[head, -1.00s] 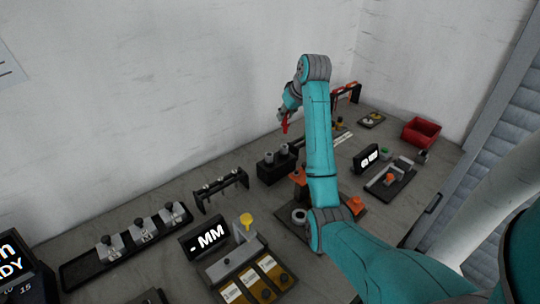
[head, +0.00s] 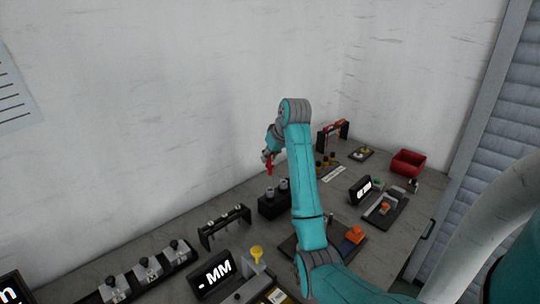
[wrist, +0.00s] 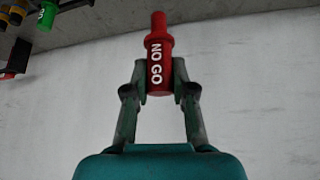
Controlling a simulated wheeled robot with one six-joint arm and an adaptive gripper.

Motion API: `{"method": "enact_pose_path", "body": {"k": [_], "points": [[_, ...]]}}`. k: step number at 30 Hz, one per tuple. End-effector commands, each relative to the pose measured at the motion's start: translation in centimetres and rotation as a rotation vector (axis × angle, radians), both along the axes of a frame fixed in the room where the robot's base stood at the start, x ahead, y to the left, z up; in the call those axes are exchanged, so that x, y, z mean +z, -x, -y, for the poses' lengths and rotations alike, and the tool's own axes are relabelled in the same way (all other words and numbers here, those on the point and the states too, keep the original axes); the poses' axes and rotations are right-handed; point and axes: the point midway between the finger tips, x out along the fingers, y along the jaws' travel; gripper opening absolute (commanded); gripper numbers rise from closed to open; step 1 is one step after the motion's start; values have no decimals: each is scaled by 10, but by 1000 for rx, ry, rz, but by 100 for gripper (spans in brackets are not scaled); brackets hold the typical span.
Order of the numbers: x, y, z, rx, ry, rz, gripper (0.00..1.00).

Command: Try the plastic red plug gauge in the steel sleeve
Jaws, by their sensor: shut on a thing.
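My gripper (wrist: 160,82) is shut on the red plug gauge (wrist: 158,60), marked NO GO. In the wrist view the gauge points straight out from between the fingers, its narrower end outward. In the head view the red gauge (head: 269,167) hangs from my gripper (head: 267,154) above the back of the bench, apart from anything below. A dark block (head: 270,208) with two grey cylinders stands below and close by in the picture; I cannot tell whether either is the steel sleeve. My arm covers part of the bench.
A rack (head: 332,136) with orange-red parts, a red bin (head: 408,162) and a display (head: 360,190) stand to the right. A black stand (head: 224,228) and an MM display (head: 213,275) are at the left. A green part (wrist: 47,16) shows in the wrist view.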

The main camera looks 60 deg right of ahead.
Motion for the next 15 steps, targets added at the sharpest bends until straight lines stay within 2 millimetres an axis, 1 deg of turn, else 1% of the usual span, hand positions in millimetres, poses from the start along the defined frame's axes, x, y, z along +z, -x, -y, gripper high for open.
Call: {"method": "enact_pose_path", "body": {"k": [15], "points": [[-34, 0, 0, -1, -1, -1, 0]]}}
